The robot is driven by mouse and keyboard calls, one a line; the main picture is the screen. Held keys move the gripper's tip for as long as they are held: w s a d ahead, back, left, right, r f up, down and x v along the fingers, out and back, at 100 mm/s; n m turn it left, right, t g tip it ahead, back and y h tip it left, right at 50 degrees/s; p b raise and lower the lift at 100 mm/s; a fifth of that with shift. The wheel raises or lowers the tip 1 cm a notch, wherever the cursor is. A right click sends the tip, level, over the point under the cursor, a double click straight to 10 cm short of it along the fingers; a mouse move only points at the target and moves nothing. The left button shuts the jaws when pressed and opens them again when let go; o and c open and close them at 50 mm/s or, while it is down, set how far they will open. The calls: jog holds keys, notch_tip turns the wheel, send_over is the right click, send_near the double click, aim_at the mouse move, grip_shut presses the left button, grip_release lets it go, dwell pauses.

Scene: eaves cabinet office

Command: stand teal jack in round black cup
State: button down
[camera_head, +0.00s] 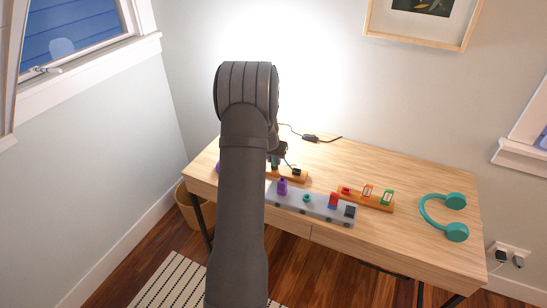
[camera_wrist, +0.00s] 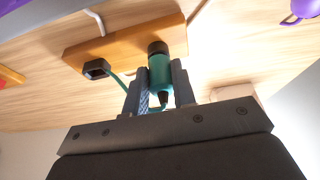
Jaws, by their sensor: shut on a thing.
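The teal jack (camera_wrist: 160,72) is between the two fingers of my gripper (camera_wrist: 160,95), which is shut on it. A short dark tip shows at its near end and a thin teal cord runs beside it. A round black piece (camera_wrist: 157,47), apparently the round black cup, is at the jack's far end, over the orange-brown wooden block (camera_wrist: 120,38). They look lined up and touching or nearly so; I cannot tell how deep the jack sits. In the head view the jack (camera_head: 275,160) shows small beside my arm, over the wooden block (camera_head: 290,177).
A black angular cup (camera_wrist: 97,68) stands on the same block. A grey strip (camera_head: 318,207) with several coloured pieces lies in front. Another wooden strip (camera_head: 375,202) and teal headphones (camera_head: 440,215) are to the right. The back right of the desk (camera_head: 400,165) is clear.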

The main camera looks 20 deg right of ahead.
jog(key=c, duration=1.1)
grip_release()
jog(key=v, duration=1.7)
jog(key=shift+r, duration=0.15)
jog(key=x, duration=1.7)
jog(key=shift+f, duration=0.25)
jog(key=shift+r, duration=0.1)
jog(key=shift+r, duration=0.1)
